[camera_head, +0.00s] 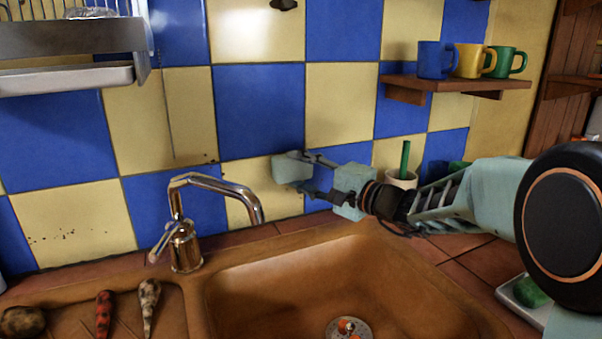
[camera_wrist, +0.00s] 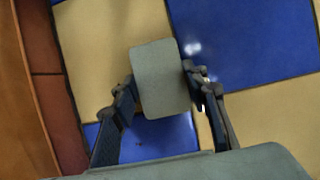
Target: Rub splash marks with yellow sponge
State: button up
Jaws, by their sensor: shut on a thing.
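My gripper (camera_head: 309,173) is shut on a rounded grey-green block (camera_head: 291,167), beside the tiled wall right of the tap. In the wrist view the block (camera_wrist: 160,80) sits between the two dark fingers of my gripper (camera_wrist: 159,74). It looks grey-green rather than yellow; no clearly yellow sponge shows. I cannot tell whether the block touches the tiles. Dark splash marks (camera_head: 52,238) dot a cream tile at the far left. A few more specks (camera_head: 210,161) lie along a tile edge above the tap. Any marks behind the block are hidden.
A chrome tap (camera_head: 185,245) stands between my gripper and the left marks. A brown sink (camera_head: 290,285) lies below, with vegetables on its drainer (camera_head: 60,315). A mug shelf (camera_head: 455,84) is at upper right, a dish rack (camera_head: 65,40) at upper left. A cup (camera_head: 401,181) stands behind my arm.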

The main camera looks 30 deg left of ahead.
jog(key=shift+s+d+b, duration=0.4)
jog(key=shift+s+d, duration=0.05)
jog(key=shift+d, duration=0.25)
jog(key=shift+s+d+b, duration=0.35)
jog(key=shift+s+d, duration=0.15)
jog(key=shift+d, duration=0.25)
jog(key=shift+s+d+b, duration=0.4)
jog(key=shift+s+d, duration=0.05)
jog(key=shift+d, duration=0.25)
jog(key=shift+s+d+b, duration=0.7)
jog(key=shift+s+d, duration=0.25)
jog(key=shift+d, duration=0.2)
jog(key=shift+w+a+f+b, duration=0.1)
jog(key=shift+w+a+b, duration=0.2)
jog(key=shift+w+a, duration=0.55)
jog(key=shift+w+a+b, duration=0.3)
jog(key=shift+w+a, duration=0.3)
jog(key=shift+a, duration=0.4)
jog(key=shift+w+a, duration=0.65)
jog(key=shift+a, duration=0.1)
jog(key=shift+w+a, duration=0.65)
jog(key=shift+a, duration=0.2)
jog(key=shift+w+d, duration=0.1)
